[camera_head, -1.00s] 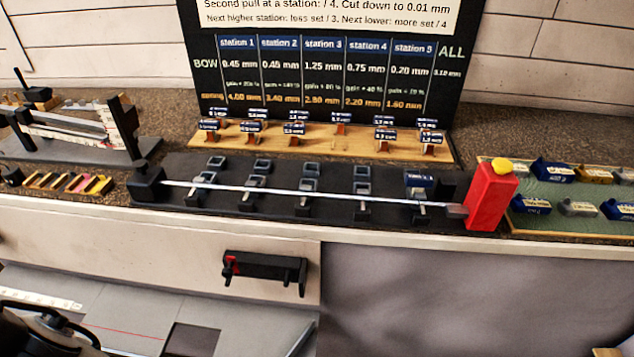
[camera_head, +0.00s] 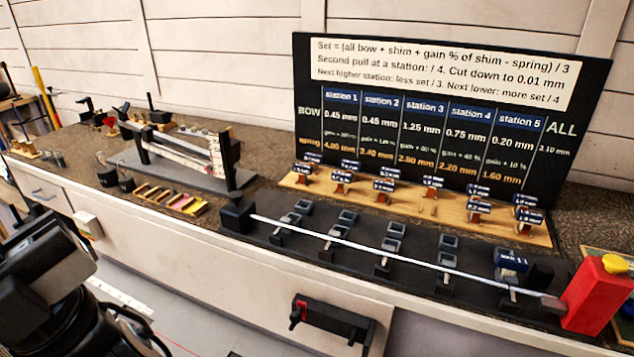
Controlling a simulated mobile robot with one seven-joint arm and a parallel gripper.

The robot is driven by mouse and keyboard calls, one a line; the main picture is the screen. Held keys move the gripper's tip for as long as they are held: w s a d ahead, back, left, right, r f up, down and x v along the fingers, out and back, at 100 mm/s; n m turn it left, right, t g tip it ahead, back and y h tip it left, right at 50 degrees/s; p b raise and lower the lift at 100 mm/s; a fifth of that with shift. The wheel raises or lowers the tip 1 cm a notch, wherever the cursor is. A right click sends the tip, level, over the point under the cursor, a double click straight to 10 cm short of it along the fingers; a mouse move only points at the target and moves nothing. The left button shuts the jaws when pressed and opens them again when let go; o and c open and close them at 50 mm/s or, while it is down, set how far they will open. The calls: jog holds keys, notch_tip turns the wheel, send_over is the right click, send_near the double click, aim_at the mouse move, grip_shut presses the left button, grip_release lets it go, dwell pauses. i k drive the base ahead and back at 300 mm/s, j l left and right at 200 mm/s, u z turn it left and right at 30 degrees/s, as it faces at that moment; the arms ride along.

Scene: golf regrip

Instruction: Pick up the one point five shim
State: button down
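Several small shims with blue labels stand in two rows on a long wooden rack (camera_head: 455,212) in front of the black board. The label print is too small to read, so I cannot tell which one is the one point five shim. The front row has a bare place near its middle, with no blue label showing. Dark parts of my arm fill the lower left corner. My gripper's fingertips do not show.
A black fixture (camera_head: 345,262) with a thin rod (camera_head: 360,246) along it lies in front of the rack. A red block (camera_head: 597,296) with a yellow top stands at its right end. A tray of coloured strips (camera_head: 172,199) and a grey-based stand (camera_head: 190,180) sit left.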

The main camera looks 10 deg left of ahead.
aim_at(303, 169)
jog(key=i+j+u, duration=0.1)
jog(key=j, duration=0.2)
jog(key=i+j+u, duration=0.15)
jog(key=j, duration=0.15)
jog(key=i+j+u, duration=0.1)
jog(key=j, duration=0.15)
jog(key=i+j+u, duration=0.1)
jog(key=i+j, duration=0.2)
jog(key=i+j+u, duration=0.15)
jog(key=i+j, duration=0.15)
jog(key=i, duration=0.25)
